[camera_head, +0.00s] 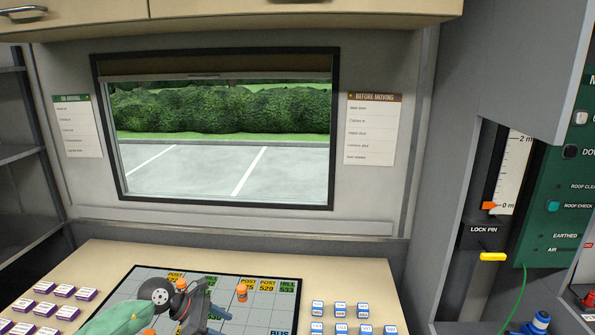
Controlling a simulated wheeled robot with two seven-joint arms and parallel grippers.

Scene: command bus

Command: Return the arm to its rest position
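My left arm comes in from the lower left in the head view, green with a grey round joint. Its dark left gripper (196,304) is over the map board (145,284) on the desk. The angle does not show clearly whether its fingers are apart or closed. Small orange parts show beside and behind the gripper, partly hidden by it. An orange cylinder (242,292) stands on the board just right of the gripper, apart from it. My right gripper is out of view.
The beige desk (330,272) carries several purple-edged blocks (42,308) at left and blue-edged blocks (340,310) at right. A yellow lock pin handle (493,257) and green control panel (560,215) are at right. Overhead cupboards (250,12) hang above the window.

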